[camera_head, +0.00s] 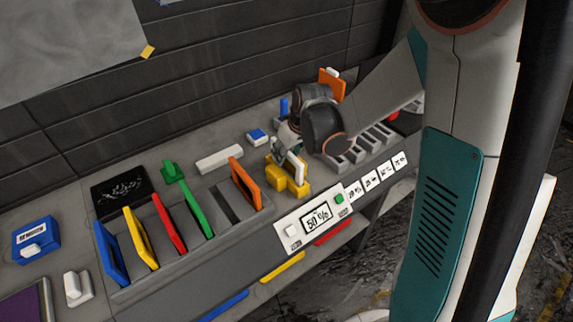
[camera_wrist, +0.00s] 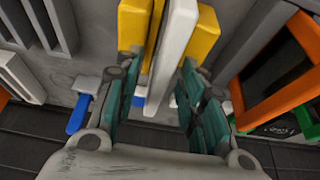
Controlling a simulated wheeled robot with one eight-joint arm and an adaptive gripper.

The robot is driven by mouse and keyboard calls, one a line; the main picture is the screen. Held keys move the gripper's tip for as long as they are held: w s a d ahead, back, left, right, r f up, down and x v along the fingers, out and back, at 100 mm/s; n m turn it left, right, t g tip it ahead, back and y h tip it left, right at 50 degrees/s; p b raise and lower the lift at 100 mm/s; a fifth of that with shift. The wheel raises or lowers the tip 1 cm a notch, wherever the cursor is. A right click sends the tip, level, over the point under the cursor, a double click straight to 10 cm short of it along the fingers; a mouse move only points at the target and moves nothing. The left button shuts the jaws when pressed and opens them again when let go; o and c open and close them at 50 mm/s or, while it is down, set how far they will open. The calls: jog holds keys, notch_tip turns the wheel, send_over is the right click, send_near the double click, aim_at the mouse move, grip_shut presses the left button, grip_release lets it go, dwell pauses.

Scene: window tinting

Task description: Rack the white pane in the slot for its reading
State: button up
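The white pane (camera_head: 299,168) stands upright in a yellow holder (camera_head: 281,181) behind the meter panel (camera_head: 310,220), whose display reads 50 %. In the wrist view the white pane (camera_wrist: 174,50) rises between yellow blocks (camera_wrist: 203,36). My gripper (camera_wrist: 162,75) has its teal fingers on either side of the pane, with gaps visible, so it looks open around it. In the head view my gripper (camera_head: 285,152) is just above and behind the holder, partly hidden by my wrist. The slotted grey rack (camera_head: 340,162) is right of it, partly hidden by my arm.
Small white labels (camera_head: 370,181) run along the rack's front; their text is too small to read surely. Blue, yellow, red and green frames (camera_head: 198,211) stand at left, with an orange frame (camera_head: 245,184) nearer the holder. A white bar (camera_head: 219,159) lies behind.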

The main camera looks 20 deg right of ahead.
jog(key=shift+f, duration=0.25)
dwell(0.4)
grip_shut()
